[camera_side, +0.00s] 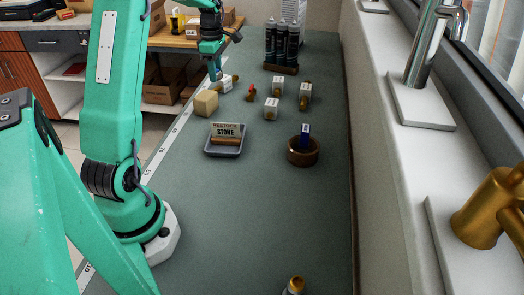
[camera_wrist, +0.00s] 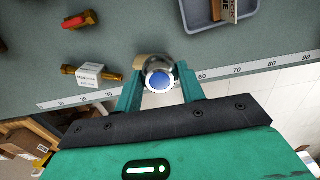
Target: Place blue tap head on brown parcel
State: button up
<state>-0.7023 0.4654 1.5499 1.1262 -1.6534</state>
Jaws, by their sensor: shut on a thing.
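My gripper (camera_wrist: 160,92) is shut on the blue tap head (camera_wrist: 159,80), a round metal piece with a blue disc facing the wrist camera. The brown parcel (camera_side: 206,103) is a small tan box at the left edge of the bench. In the wrist view, part of the parcel (camera_wrist: 150,61) shows just past the tap head, which hides the rest. In the side view, my gripper (camera_side: 214,76) is down near the parcel, higher in the picture; the tap head is too small to make out there. I cannot tell whether the tap head touches the parcel.
A grey tray (camera_side: 224,150) with a restock card stands nearer the camera. A brown bowl (camera_side: 303,152) holds a blue item. Several white-labelled brass fittings (camera_side: 271,108) and a red-handled valve (camera_wrist: 80,20) lie near. A bottle rack (camera_side: 281,68) stands behind. The front bench is mostly clear.

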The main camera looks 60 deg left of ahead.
send_over(205, 95)
notch_tip(205, 95, down, 4)
jog(key=shift+a+f, duration=0.1)
jog(key=shift+f, duration=2)
jog(key=shift+f, duration=0.1)
jog(key=o, duration=1)
notch_tip(205, 95, up, 12)
jog(key=shift+r, duration=0.1)
